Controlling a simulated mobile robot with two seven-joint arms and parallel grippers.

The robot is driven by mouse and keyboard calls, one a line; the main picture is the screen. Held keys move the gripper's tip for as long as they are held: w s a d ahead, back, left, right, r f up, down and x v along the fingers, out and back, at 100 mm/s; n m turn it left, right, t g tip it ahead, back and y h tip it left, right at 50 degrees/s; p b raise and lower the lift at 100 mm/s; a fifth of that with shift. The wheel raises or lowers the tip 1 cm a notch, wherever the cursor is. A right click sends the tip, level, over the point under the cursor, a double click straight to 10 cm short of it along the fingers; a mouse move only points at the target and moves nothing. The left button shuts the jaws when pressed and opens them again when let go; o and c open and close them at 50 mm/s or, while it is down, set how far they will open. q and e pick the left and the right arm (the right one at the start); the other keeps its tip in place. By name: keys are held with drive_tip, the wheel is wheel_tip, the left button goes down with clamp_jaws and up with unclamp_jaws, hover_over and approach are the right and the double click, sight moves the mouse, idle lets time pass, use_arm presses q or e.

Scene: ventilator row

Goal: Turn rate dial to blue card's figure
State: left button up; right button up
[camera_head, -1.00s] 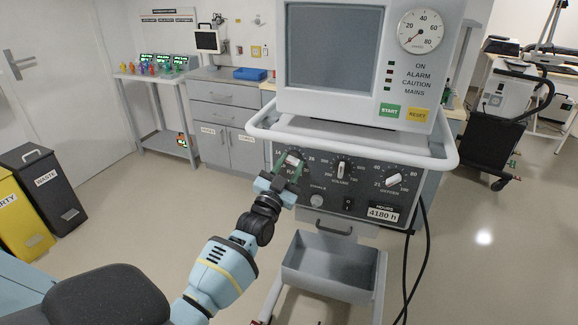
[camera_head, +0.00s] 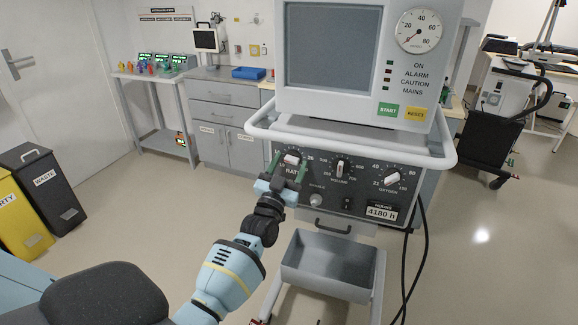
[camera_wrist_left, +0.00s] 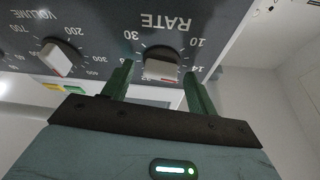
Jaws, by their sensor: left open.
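The rate dial, a white-capped knob (camera_head: 292,159), is at the left end of the ventilator's dark control panel (camera_head: 322,205). In the left wrist view the dial (camera_wrist_left: 160,67) shows upside down under the word RATE, with figures including 10, 14 and 30. My left gripper (camera_head: 289,166) is open, its two green fingers either side of the dial. In the wrist view the gripper (camera_wrist_left: 158,72) shows gaps between fingers and knob; contact cannot be told. The dial's exact setting is unclear. No blue card can be made out. My right gripper is not in view.
The volume dial (camera_head: 341,168) and oxygen dial (camera_head: 392,179) are to the right on the panel. A white rail (camera_head: 350,151) runs above it and a grey bin (camera_head: 328,266) hangs below. A blue tray (camera_head: 249,73) lies on the back counter.

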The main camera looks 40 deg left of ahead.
use_arm(q)
drive_tip(key=v, duration=0.7)
drive_tip(key=shift+s, duration=0.35)
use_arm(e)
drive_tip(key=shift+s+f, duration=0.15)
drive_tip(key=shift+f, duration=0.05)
use_arm(q)
drive_tip(key=shift+f, duration=0.2)
